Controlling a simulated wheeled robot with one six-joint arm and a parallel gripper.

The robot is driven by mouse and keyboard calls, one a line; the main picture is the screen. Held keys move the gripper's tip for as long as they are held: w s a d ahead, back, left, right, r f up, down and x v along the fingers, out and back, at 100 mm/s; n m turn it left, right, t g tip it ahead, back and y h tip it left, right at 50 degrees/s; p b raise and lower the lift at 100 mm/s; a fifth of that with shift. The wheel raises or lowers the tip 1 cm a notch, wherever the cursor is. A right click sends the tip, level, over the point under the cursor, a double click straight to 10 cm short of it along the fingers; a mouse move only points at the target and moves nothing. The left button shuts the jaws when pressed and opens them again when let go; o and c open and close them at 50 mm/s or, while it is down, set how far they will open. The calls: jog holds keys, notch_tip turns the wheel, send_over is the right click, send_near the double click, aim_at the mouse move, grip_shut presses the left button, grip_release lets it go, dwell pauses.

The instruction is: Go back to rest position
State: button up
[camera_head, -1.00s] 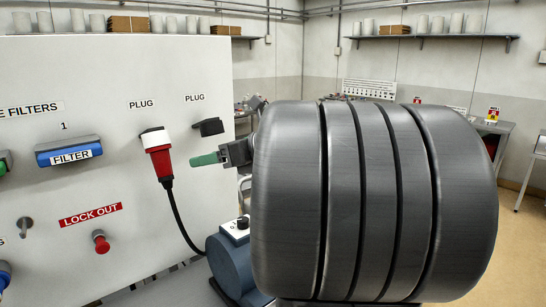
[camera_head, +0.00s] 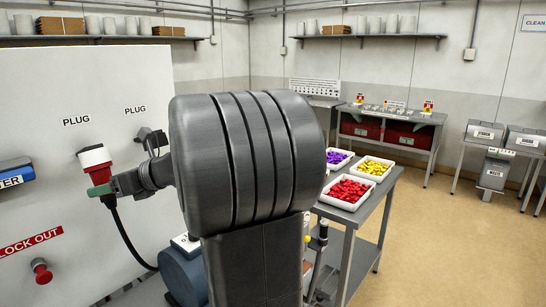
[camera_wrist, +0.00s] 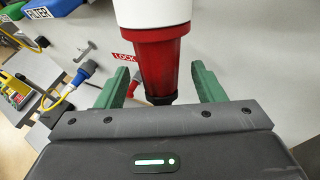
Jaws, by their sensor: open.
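My gripper (camera_head: 104,188) has green fingers and reaches left from my dark grey arm toward the white panel. It also shows in the wrist view (camera_wrist: 163,95), open, with one finger on each side of a red and white plug (camera_wrist: 165,60). A gap shows between the plug and each finger there. In the head view the plug (camera_head: 95,162) sits at the panel under the left PLUG label, with a black cable hanging down. A dark socket (camera_head: 150,137) is under the right PLUG label. My arm hides the middle of the head view.
A grey table (camera_head: 352,215) at right holds trays of purple, yellow and red pieces. A blue motor-like unit (camera_head: 183,272) stands below my arm. A red lock-out knob (camera_head: 41,271) and blue filter handle (camera_head: 14,175) are on the panel. Open floor (camera_head: 430,230) lies at right.

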jog(key=shift+a+f, duration=0.1)
jog(key=shift+a, duration=0.35)
jog(key=shift+f, duration=0.3)
jog(key=shift+r, duration=0.15)
